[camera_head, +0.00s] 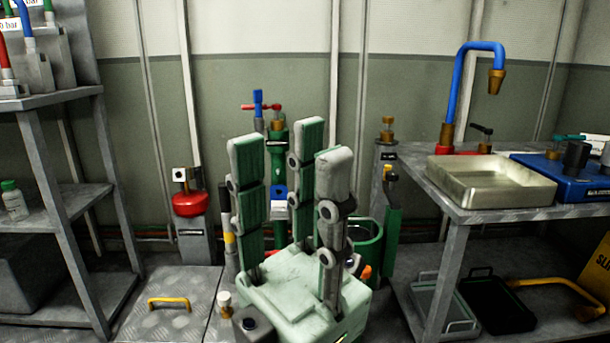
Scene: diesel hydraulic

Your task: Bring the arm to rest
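My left gripper (293,150) stands upright in the lower middle of the head view. It has a pale green palm block and three long green and grey fingers pointing up. The fingers are straight and spread apart, with nothing between them. The gripper is open and empty. It covers part of the green equipment behind it. The rest of the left arm is hidden or below the picture. My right gripper is not in view.
A grey shelf unit (62,100) stands at left, a metal bench (450,208) at right with a tray (492,182) and blue case (575,186). A red vessel (190,204) and green pump-like equipment (278,150) stand behind the gripper. A floor hatch with a yellow handle (169,302) lies lower left.

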